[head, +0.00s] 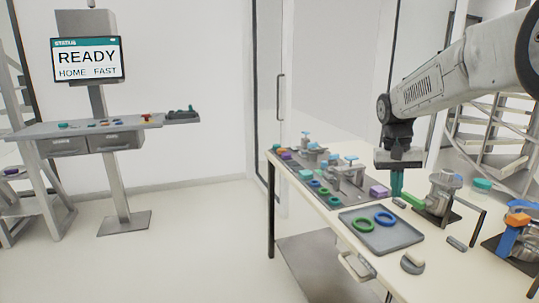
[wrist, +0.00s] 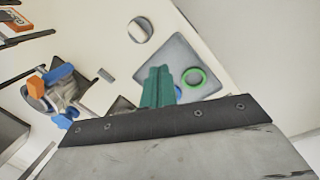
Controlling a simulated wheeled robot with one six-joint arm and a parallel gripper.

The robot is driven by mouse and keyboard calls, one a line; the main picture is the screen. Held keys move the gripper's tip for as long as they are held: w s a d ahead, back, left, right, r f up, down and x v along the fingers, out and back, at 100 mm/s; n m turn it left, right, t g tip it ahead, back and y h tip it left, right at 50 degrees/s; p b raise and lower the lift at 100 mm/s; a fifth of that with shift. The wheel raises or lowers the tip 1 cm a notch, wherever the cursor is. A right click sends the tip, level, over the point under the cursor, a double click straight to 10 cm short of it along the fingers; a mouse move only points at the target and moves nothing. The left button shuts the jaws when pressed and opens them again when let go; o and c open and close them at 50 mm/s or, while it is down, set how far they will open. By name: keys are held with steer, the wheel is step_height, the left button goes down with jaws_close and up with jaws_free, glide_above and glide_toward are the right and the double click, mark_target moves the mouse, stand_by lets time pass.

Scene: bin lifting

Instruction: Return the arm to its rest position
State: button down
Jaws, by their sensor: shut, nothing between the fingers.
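My arm reaches in from the upper right of the head view and bends down at the wrist. My gripper (head: 396,194) points down above the table (head: 318,200), close behind the grey tray (head: 383,238). Its teal fingers are together and hold nothing. In the wrist view the fingers of my gripper (wrist: 157,70) also show closed, in front of the tray (wrist: 184,52). A green ring (head: 363,224) and a blue ring (head: 384,218) lie in the tray. In the wrist view the fingers partly hide the blue ring.
A clamp-like fixture (head: 440,196) and an orange-and-blue fixture (head: 512,238) stand on the right of the table. Small coloured parts and fixtures cover its far left end. A screen (head: 87,60) on a separate stand reads "READY HOME FAST". The floor (head: 185,215) between is clear.

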steer(key=s+a+n+t, duration=0.1)
steer(key=s+a, duration=0.2)
steer(key=s, duration=1.5)
steer(key=s+a+n+t+y, duration=0.1)
steer(key=s+a, duration=0.2)
steer(key=s, duration=1.5)
steer(key=shift+s+a+r+n+t, duration=0.2)
steer(key=shift+a+r+n+t, duration=0.1)
steer(key=shift+a+r+n, duration=0.15)
